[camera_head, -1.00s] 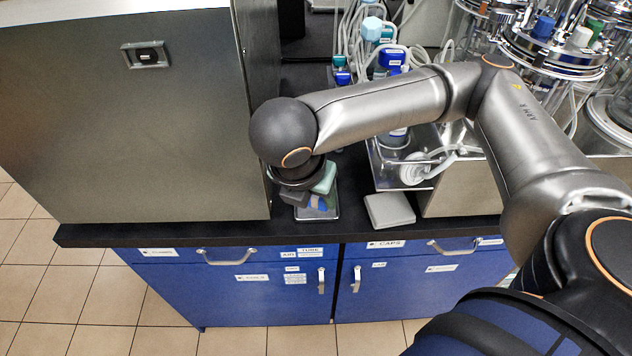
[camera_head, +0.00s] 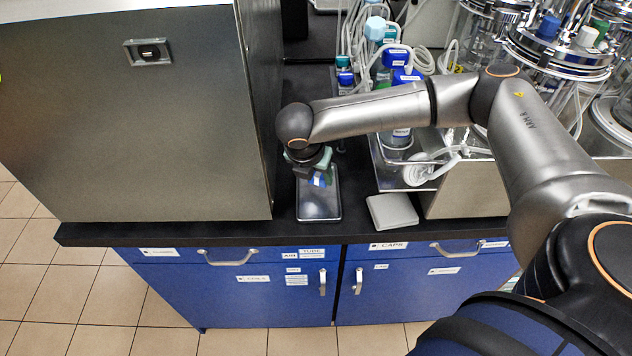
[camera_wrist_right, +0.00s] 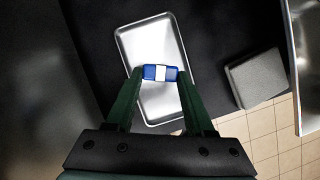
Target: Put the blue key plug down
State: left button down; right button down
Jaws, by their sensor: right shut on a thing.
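The blue key plug (camera_wrist_right: 160,73), blue with a white band, is held between the fingertips of my right gripper (camera_wrist_right: 158,76). In the head view the right gripper (camera_head: 318,177) is at the far part of a small metal tray (camera_head: 319,206), and a bit of the blue plug (camera_head: 321,180) shows below the wrist. In the right wrist view the tray (camera_wrist_right: 152,106) lies beneath the plug. I cannot tell whether the plug touches the tray. My left gripper is not in view.
A large metal cabinet (camera_head: 130,120) stands left of the tray. A grey flat block (camera_head: 391,210) lies to its right, also in the wrist view (camera_wrist_right: 254,78). A steel bin with bottles (camera_head: 395,140) and tubing is behind it. The black counter's front edge is close.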

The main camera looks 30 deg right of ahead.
jog(key=shift+s+a+f, duration=0.1)
jog(key=shift+f, duration=1.2)
jog(key=shift+f, duration=0.15)
jog(key=shift+f, duration=0.15)
jog(key=shift+c, duration=1.3)
grip_release()
jog(key=shift+r, duration=0.5)
jog(key=v, duration=1.1)
jog(key=shift+r+p, duration=0.35)
jog(key=shift+p, duration=0.1)
